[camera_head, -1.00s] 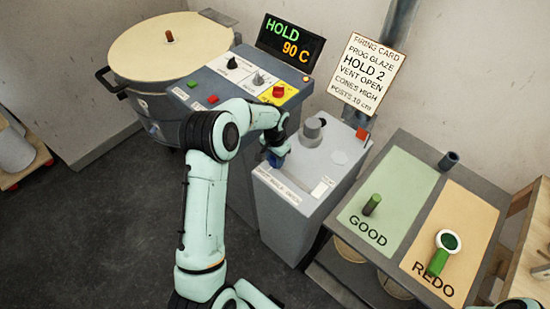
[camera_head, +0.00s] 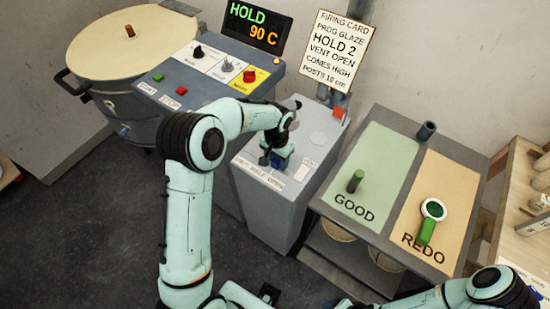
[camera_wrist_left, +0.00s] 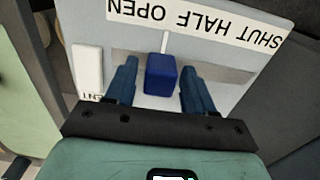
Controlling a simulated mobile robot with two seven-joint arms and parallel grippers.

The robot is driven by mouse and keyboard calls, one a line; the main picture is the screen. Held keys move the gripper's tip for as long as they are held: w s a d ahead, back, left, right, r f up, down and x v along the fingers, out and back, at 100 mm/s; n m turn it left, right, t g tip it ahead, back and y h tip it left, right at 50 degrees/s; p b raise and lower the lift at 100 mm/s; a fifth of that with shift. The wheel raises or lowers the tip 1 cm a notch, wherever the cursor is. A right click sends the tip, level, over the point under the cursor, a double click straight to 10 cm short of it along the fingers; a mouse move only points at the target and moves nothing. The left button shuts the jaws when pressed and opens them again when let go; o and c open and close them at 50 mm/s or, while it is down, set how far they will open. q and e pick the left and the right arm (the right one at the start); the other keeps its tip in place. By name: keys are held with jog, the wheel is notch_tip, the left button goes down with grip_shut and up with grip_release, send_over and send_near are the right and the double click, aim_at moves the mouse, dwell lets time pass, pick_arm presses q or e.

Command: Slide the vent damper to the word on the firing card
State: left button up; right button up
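The firing card (camera_head: 336,52) on the wall reads "VENT OPEN". The vent damper's blue knob (camera_wrist_left: 161,75) sits in a slot on the grey vent box (camera_head: 260,205). The word strip (camera_wrist_left: 200,22), upside down in the left wrist view, reads SHUT, HALF, OPEN from right to left. The knob's white pointer (camera_wrist_left: 165,42) is near the start of OPEN, on its HALF side. My left gripper (camera_wrist_left: 162,88) is open, one finger on each side of the knob, with visible gaps. It also shows over the box in the head view (camera_head: 275,160). My right gripper is unclear at the bottom edge.
A kiln (camera_head: 127,45) and control panel (camera_head: 205,75) with a "HOLD 90 C" display (camera_head: 257,27) stand left of the box. Right of it, a table carries GOOD (camera_head: 375,165) and REDO (camera_head: 445,195) mats with green objects. My right arm (camera_head: 490,290) crosses the lower right.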

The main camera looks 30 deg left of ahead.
pick_arm(q)
jog(key=shift+r, duration=0.1)
notch_tip(320, 180, up, 13)
jog(key=p, duration=0.1)
pick_arm(e)
jog(key=shift+w+r, duration=0.4)
jog(key=shift+r, duration=0.15)
pick_arm(q)
jog(key=shift+r, duration=0.1)
